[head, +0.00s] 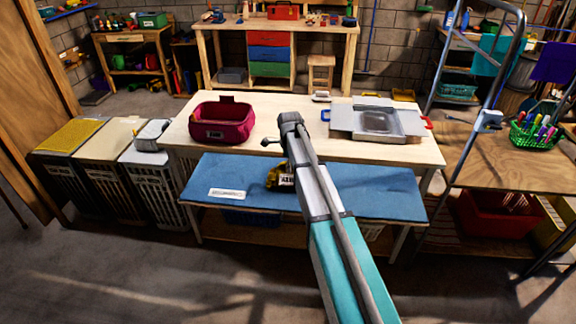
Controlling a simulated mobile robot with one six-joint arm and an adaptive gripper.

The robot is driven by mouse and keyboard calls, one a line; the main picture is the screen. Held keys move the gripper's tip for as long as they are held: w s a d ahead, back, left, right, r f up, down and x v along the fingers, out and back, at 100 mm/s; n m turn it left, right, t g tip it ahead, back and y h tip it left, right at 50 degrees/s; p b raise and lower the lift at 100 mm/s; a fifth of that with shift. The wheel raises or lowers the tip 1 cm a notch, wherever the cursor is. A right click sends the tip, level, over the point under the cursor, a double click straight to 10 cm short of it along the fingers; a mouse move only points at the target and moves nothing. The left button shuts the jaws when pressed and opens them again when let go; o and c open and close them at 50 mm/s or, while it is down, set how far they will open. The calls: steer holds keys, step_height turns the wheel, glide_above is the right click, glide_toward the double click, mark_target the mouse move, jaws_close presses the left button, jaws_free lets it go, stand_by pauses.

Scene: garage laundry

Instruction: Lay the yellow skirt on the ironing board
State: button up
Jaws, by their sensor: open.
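A blue padded board (390,191), which looks like the ironing board, lies low in front of the pale table, with a white label at its left. My arm reaches across it from the lower right. The dark far end of the arm, my gripper (288,130), is over the table's front part; its fingers are hard to make out, and no cloth shows in it. A small yellow thing with dark lettering (277,178) shows on the board, partly hidden behind my arm. A flat yellow surface (72,136) tops the leftmost hamper. I cannot tell whether either is the skirt.
The pale table (290,148) holds a magenta fabric bin (222,121) at left and a grey tray-like item (380,121) at right. Hampers (112,140) stand left. A metal ladder (480,100) and a wooden table with a green basket (535,137) stand right. The front floor is clear.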

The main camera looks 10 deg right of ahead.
steer(key=shift+r, duration=0.15)
step_height(320, 180, up, 12)
steer(key=p, duration=1.2)
steer(key=shift+s, duration=0.2)
steer(key=shift+a, duration=0.1)
steer(key=shift+s, duration=0.1)
stand_by(0.6)
steer(key=s+n, duration=2.1)
steer(key=s, duration=0.7)
steer(key=shift+s+a+n, duration=0.2)
steer(key=shift+s+n, duration=0.1)
steer(key=shift+s, duration=0.05)
steer(key=shift+f, duration=0.25)
